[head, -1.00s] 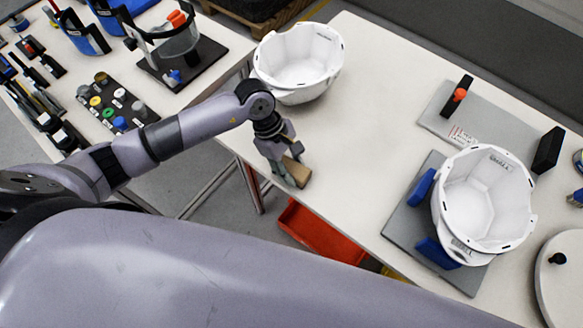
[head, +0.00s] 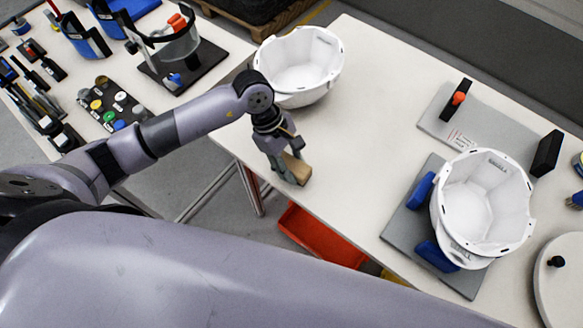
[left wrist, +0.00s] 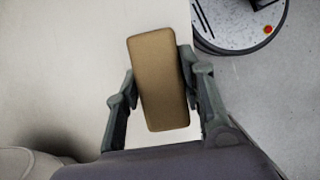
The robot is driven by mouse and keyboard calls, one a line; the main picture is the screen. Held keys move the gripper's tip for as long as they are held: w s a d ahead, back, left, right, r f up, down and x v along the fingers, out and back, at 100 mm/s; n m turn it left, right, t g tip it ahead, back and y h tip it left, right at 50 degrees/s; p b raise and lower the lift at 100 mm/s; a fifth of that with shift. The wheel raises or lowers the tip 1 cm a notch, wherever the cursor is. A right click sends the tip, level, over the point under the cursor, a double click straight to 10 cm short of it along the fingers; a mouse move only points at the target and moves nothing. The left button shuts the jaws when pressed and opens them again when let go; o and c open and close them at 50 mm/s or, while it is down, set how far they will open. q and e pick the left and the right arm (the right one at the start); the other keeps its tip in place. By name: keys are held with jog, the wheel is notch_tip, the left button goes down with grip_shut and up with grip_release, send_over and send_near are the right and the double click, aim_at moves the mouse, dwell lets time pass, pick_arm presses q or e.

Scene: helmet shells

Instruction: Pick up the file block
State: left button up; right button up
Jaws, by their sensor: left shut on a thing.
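The file block (head: 297,169) is a small tan-brown rectangular block at the near left edge of the white table. It also shows in the left wrist view (left wrist: 160,82), slightly tilted between two grey fingers. My left gripper (head: 285,165) is shut on the block, with one finger on each long side; it fills the middle of the left wrist view (left wrist: 163,92). I cannot tell whether the block touches the table top. My right gripper is not in view.
A white helmet shell (head: 300,70) stands behind my left gripper. Another shell (head: 485,205) sits on a grey plate with blue supports at the right. A red bin (head: 318,235) is below the table's near edge. The middle of the white table (head: 365,130) is clear.

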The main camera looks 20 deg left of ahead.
aim_at(293, 164)
pick_arm(q)
notch_tip(293, 164, up, 17)
jog(key=b, duration=0.2)
jog(key=shift+r+b, duration=0.15)
jog(key=shift+b, duration=0.2)
jog(key=o, duration=0.7)
jog(key=c, duration=0.5)
jog(key=shift+d, duration=0.15)
